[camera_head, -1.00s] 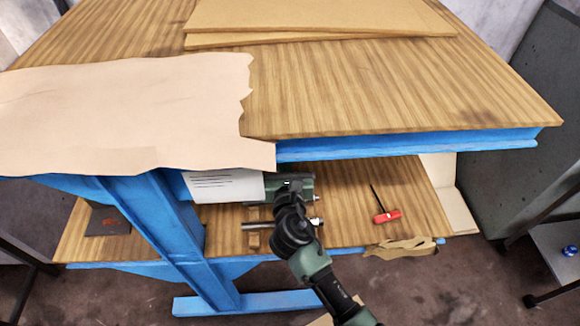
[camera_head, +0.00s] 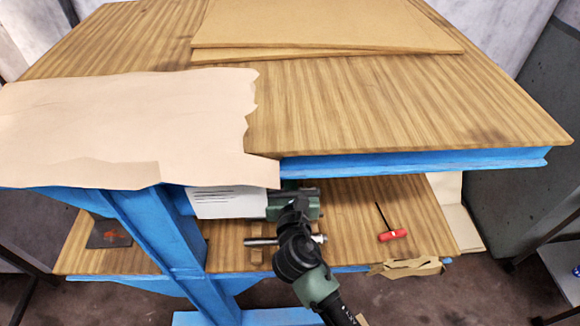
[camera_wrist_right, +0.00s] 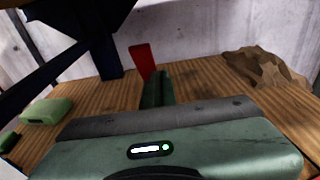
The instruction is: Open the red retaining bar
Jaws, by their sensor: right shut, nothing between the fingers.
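In the right wrist view a red upright piece (camera_wrist_right: 142,60) stands just beyond my right gripper (camera_wrist_right: 157,88). Whether it is the retaining bar, and whether the fingers touch it, I cannot tell. The gripper's narrow dark green fingers are shut with nothing between them. In the head view this gripper (camera_head: 295,207) is under the blue table edge, beside a hanging white sheet (camera_head: 226,203); its fingertips are hidden. A red-handled tool (camera_head: 392,235) with a thin dark rod lies on the lower shelf. My left gripper is out of view.
The blue-framed table (camera_head: 420,160) overhangs the lower shelf (camera_head: 345,225). Tan paper (camera_head: 130,120) covers its left part. A metal rod (camera_head: 262,241) lies under my arm. In the wrist view a green object (camera_wrist_right: 45,110) is left and crumpled brown paper (camera_wrist_right: 262,65) is right.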

